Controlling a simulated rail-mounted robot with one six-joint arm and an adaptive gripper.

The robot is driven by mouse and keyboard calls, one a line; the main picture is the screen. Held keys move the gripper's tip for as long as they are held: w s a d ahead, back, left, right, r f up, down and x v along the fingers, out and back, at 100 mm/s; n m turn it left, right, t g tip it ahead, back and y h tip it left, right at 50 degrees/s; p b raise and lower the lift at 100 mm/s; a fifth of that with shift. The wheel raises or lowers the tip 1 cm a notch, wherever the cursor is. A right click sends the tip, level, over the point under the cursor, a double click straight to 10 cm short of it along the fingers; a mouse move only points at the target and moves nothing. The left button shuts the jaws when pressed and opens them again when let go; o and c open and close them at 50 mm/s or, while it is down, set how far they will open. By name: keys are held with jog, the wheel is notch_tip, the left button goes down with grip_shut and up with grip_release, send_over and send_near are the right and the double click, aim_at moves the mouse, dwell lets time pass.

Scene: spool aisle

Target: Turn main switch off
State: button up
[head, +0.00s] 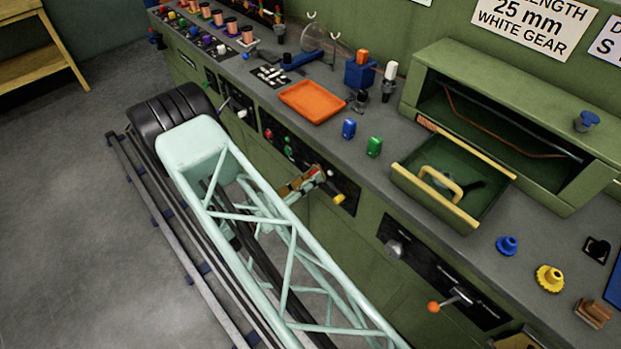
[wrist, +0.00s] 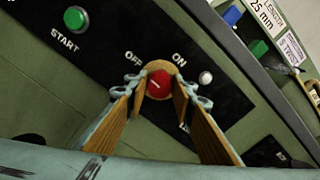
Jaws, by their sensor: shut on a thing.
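The main switch is a round red knob (wrist: 160,84) on a black panel (wrist: 125,40) in the wrist view. OFF is printed above it to the left and ON above it to the right. A short pale mark shows on the knob's face; which label it points to is hard to tell. My gripper (wrist: 158,90) has its wood-coloured fingers on either side of the knob and is shut on it. In the head view my gripper (head: 308,182) is at the bench's front panel, and the knob is hard to make out there.
A green START button (wrist: 75,18) is at upper left and a white lamp (wrist: 205,78) is right of the knob. In the head view an open green drawer (head: 480,215) juts out, and an orange-tipped lever (head: 434,306) sticks out lower right.

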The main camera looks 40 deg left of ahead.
dwell(0.5)
jog(key=o, duration=0.8)
jog(key=shift+o, duration=0.2)
jog(key=shift+s, duration=0.1)
jog(key=v, duration=1.1)
jog(key=shift+s, duration=0.4)
jog(key=shift+a, duration=0.1)
